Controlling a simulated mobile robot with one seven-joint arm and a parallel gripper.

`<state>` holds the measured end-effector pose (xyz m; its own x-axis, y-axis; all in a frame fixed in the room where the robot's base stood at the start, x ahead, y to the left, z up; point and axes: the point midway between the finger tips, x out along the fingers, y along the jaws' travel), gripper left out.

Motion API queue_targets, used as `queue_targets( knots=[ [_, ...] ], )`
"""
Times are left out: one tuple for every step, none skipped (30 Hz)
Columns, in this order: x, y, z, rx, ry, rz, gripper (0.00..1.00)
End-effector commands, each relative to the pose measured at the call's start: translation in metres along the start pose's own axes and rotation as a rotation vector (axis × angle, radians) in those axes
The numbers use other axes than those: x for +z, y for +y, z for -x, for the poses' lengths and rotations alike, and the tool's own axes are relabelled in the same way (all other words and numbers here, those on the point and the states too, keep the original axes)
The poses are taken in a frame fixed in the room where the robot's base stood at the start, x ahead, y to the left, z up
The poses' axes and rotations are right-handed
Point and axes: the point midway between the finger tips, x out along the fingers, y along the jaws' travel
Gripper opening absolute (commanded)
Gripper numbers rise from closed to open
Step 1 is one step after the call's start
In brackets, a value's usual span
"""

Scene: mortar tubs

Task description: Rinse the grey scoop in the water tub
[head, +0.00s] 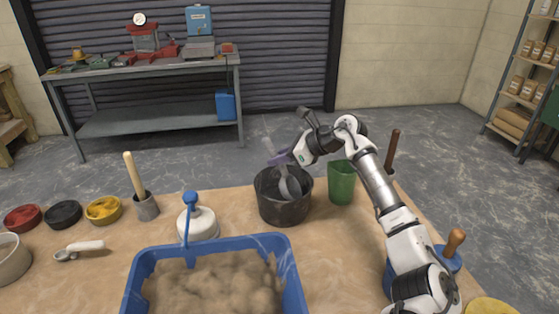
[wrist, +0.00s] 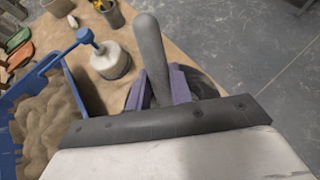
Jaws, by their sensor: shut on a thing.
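The grey scoop is in my gripper (head: 279,158), which is shut on its handle. In the wrist view the thick grey handle (wrist: 151,55) stands up between the purple fingers (wrist: 166,88). In the head view the scoop's rounded grey head (head: 290,186) hangs down inside the mouth of a dark round tub (head: 284,210), below my gripper. This dark tub looks like the water tub, but I cannot make out the water surface or whether the scoop touches it. In the wrist view the tub is mostly hidden behind the fingers.
A green cup (head: 341,184) stands close right of the dark tub. A blue tub (head: 288,268) of sandy material is in front. A white-handled scoop (head: 80,248) lies at left.

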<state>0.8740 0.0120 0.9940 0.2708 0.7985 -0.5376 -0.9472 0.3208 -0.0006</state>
Motion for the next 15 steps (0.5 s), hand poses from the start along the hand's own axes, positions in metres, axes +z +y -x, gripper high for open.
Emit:
queue_targets(
  knots=[
    [0.002,0.0,0.001,0.0,0.0,0.0,0.0],
    [0.003,0.0,0.002,0.0,0.0,0.0,0.0],
    [0.002,0.0,0.001,0.0,-0.001,0.0,0.0],
    [0.001,0.0,0.001,0.0,-0.001,0.0,0.0],
    [0.0,0.0,0.0,0.0,-0.001,0.0,0.0],
    [-0.002,0.0,-0.001,0.0,-0.001,0.0,0.0],
    [-0.003,0.0,-0.002,0.0,-0.001,0.0,0.0],
    [-0.005,0.0,-0.003,0.0,-0.001,0.0,0.0],
    [-0.007,0.0,-0.005,0.0,-0.001,0.0,0.0],
    [-0.009,0.0,-0.006,0.0,-0.001,0.0,0.0],
    [-0.011,0.0,-0.007,0.0,-0.001,0.0,0.0],
    [-0.013,0.0,-0.008,0.0,-0.001,0.0,0.0],
    [-0.014,0.0,-0.009,0.0,-0.001,0.0,0.0],
    [-0.015,0.0,-0.009,0.0,-0.001,0.0,0.0],
    [-0.015,0.0,-0.01,0.0,-0.001,0.0,0.0]
  ],
)
